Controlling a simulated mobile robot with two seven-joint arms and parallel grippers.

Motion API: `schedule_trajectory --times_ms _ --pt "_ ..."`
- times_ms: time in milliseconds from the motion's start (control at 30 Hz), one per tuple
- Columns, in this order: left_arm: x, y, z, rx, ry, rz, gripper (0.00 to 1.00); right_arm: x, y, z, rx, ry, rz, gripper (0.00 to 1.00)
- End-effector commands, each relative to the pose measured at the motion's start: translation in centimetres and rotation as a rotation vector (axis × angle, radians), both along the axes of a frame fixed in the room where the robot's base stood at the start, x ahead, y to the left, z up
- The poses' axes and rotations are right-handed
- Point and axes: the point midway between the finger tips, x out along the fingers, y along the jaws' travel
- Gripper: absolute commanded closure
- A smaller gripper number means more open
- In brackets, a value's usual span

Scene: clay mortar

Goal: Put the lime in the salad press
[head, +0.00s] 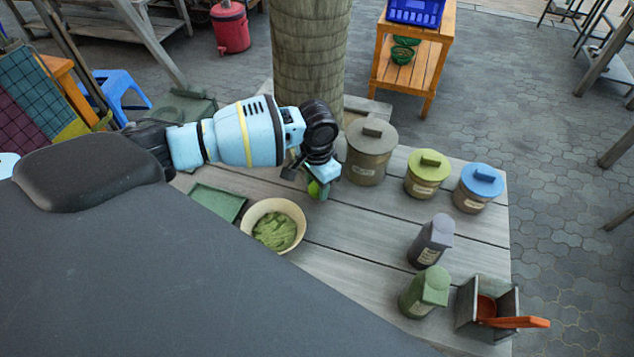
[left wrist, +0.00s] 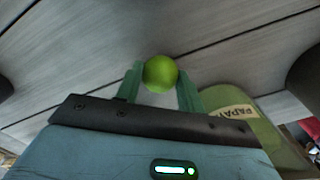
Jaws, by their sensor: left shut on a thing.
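The lime (left wrist: 160,73) is round and bright green, and sits between the green fingertips of my left gripper (left wrist: 160,85). In the head view the left gripper (head: 318,185) is shut on the lime above the wooden table, between the bowl and the brown canister; the lime is partly hidden there. A grey open-topped box (head: 467,310) with an orange handle leaning out of it stands at the table's near right corner; it looks like the salad press. My left gripper is well to the left of it. My right gripper is not in view.
A cream bowl (head: 262,209) of green shreds and a green tray (head: 214,203) are at left. Canisters with brown (head: 368,165), yellow-green (head: 423,182) and blue (head: 473,195) lids line the back. Grey (head: 428,247) and green (head: 424,296) containers stand near the box. Mid-table is clear.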

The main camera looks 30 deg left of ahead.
Motion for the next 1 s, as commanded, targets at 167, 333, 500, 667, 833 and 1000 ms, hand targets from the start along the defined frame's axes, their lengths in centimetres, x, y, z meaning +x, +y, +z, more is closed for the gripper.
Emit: schedule_trajectory --times_ms 167,333,500,667,833,1000 --pt "0.0 0.0 -0.1 0.000 0.000 0.000 0.46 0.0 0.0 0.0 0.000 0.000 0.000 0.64" --pt "0.0 0.0 -0.1 0.000 0.000 0.000 0.40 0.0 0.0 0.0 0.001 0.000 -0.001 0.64" --pt "0.0 0.0 0.0 0.000 0.000 0.000 0.40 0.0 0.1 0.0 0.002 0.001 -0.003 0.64" --pt "0.0 0.0 1.3 -0.001 -0.002 -0.001 0.40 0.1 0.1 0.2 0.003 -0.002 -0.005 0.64" --pt "0.1 0.0 4.5 -0.001 -0.005 -0.001 0.40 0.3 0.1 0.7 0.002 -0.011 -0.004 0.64" --pt "0.1 0.0 8.0 -0.002 -0.005 0.000 0.40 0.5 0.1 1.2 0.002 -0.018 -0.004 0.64"
